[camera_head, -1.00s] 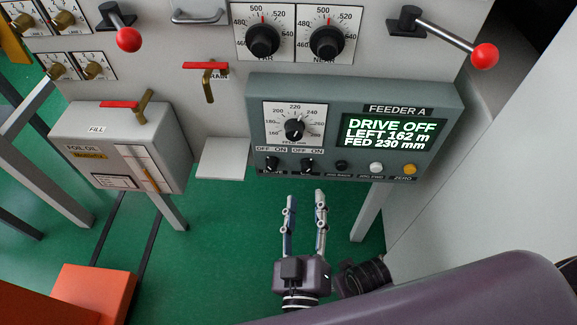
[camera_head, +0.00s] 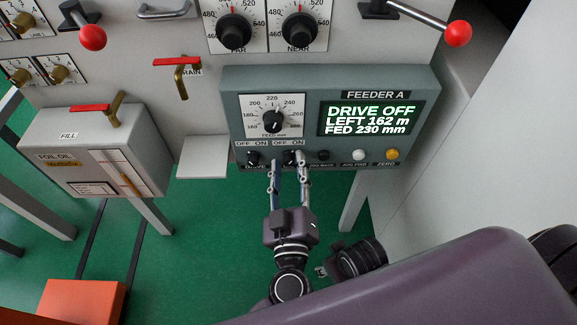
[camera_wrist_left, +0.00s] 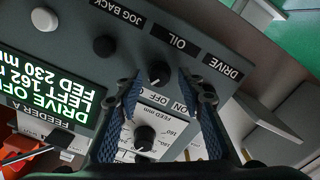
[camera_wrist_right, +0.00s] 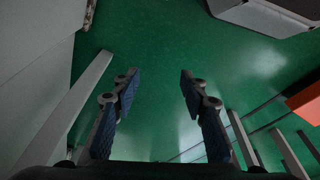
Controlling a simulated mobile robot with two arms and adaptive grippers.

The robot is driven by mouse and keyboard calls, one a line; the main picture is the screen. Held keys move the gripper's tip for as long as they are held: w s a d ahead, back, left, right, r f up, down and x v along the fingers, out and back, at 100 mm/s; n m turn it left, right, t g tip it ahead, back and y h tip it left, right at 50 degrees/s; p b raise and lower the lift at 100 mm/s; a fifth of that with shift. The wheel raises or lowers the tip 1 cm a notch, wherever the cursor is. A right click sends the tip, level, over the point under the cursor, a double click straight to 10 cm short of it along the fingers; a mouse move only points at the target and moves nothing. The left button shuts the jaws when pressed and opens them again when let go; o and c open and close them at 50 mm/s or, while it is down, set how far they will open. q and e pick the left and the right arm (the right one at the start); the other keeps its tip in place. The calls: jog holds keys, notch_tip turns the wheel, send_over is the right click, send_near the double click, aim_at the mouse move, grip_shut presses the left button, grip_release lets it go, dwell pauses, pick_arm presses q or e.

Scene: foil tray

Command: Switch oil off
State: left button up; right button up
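The feeder panel (camera_head: 232,110) is a grey-green box labelled FEEDER A. The small black OIL knob (camera_wrist_left: 158,73) sits on its lower edge, with OFF and ON printed by it. It is partly hidden in the head view. My left gripper (camera_head: 289,164) is open at the panel's lower edge. In the left wrist view its fingers (camera_wrist_left: 160,88) lie on either side of the OIL knob's column, with no visible grip on it. The knob's exact setting is hard to read. My right gripper (camera_wrist_right: 159,78) is open and empty above the green floor.
The DRIVE knob (camera_head: 253,158) is close beside the left gripper. The FEED dial (camera_head: 272,121) is above. A JOG BACK button (camera_head: 323,155), white button (camera_head: 359,155) and yellow button (camera_head: 392,154) lie right. The display (camera_head: 368,118) reads DRIVE OFF.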

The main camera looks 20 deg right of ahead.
pick_arm(q)
grip_shut()
pick_arm(e)
jog(key=shift+w, duration=0.1)
pick_arm(q)
jog(key=n+p, duration=0.2)
jog(key=n, duration=0.3)
jog(key=shift+p, duration=0.3)
jog(key=n, duration=0.2)
jog(key=shift+f+n, duration=0.1)
jog(key=shift+n, duration=2.3)
pick_arm(e)
jog(key=s+f, duration=0.3)
jog(key=f, duration=0.6)
jog(key=shift+g, duration=0.3)
jog(key=shift+d, duration=0.1)
jog(key=shift+w+r, duration=0.15)
jog(key=shift+w, duration=0.1)
